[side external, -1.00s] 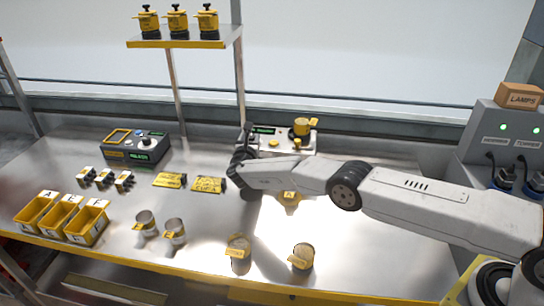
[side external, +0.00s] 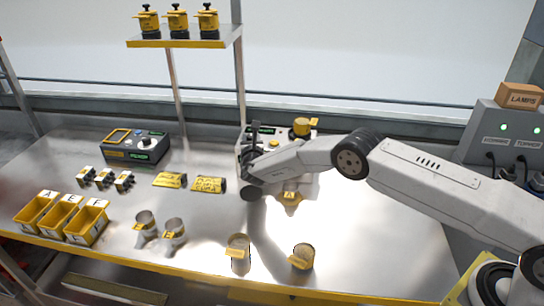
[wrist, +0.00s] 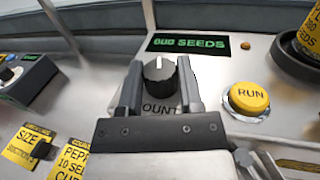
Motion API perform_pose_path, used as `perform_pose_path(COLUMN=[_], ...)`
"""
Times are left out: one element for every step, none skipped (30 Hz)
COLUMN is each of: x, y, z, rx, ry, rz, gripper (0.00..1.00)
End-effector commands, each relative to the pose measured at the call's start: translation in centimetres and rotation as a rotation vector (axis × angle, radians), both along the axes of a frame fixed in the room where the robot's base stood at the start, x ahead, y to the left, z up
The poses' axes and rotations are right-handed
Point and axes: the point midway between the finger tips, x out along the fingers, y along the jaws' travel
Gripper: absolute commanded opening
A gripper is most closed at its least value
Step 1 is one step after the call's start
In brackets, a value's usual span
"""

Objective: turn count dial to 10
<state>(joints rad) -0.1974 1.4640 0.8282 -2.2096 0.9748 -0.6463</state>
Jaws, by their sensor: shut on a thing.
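The count dial (wrist: 159,74) is a black knob with a white pointer mark, in the middle of the wrist view. Its mark points up. The label below it is partly covered, with "OUNT" showing. My gripper (wrist: 160,88) has one finger on each side of the dial and is shut on it. The display (wrist: 188,44) above the dial shows green text ending in "SEEDS"; its number is hard to read. In the side view, my wrist and gripper hide the dial on the seeder.
A yellow RUN button (wrist: 249,97) sits just right of my gripper. A yellow-banded hopper (wrist: 308,45) stands at the far right. A grey box with a knob (side external: 136,147), yellow packets (side external: 208,184), bins and cups occupy the bench to the left and front.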

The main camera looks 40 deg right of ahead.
Motion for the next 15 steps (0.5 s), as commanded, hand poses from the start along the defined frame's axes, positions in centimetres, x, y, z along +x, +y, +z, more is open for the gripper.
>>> perform_pose_path(x=[-0.04,-0.04,-0.05,-0.05,-0.05,-0.06,-0.06,-0.08,-0.08,-0.07,-0.07,-0.07,-0.07,-0.06,-0.06], y=[0.19,0.20,0.20,0.21,0.21,0.21,0.21,0.21,0.21,0.19,0.17,0.16,0.14,0.13,0.12], z=[0.10,0.10,0.08,0.08,0.07,0.06,0.05,0.05,0.03,0.02,0.01,0.00,-0.01,-0.02,-0.03], rx=[-0.001,-0.001,-0.001,-0.001,-0.001,-0.002,-0.002,-0.002,-0.002,-0.002,-0.002,-0.002,-0.001,-0.001,-0.001], ry=[-0.004,-0.004,-0.004,-0.004,-0.004,-0.003,-0.003,-0.003,-0.003,-0.003,-0.003,-0.003,-0.002,-0.002,-0.002], rz=[0.001,0.000,0.000,0.000,0.000,0.000,-0.001,-0.001,-0.001,-0.001,-0.001,-0.001,-0.001,-0.001,-0.001], gripper=[0.00,0.00,0.00,0.00,0.00,0.00,0.00,0.55,0.68,0.77,0.81,0.81,0.81,0.81,0.81])
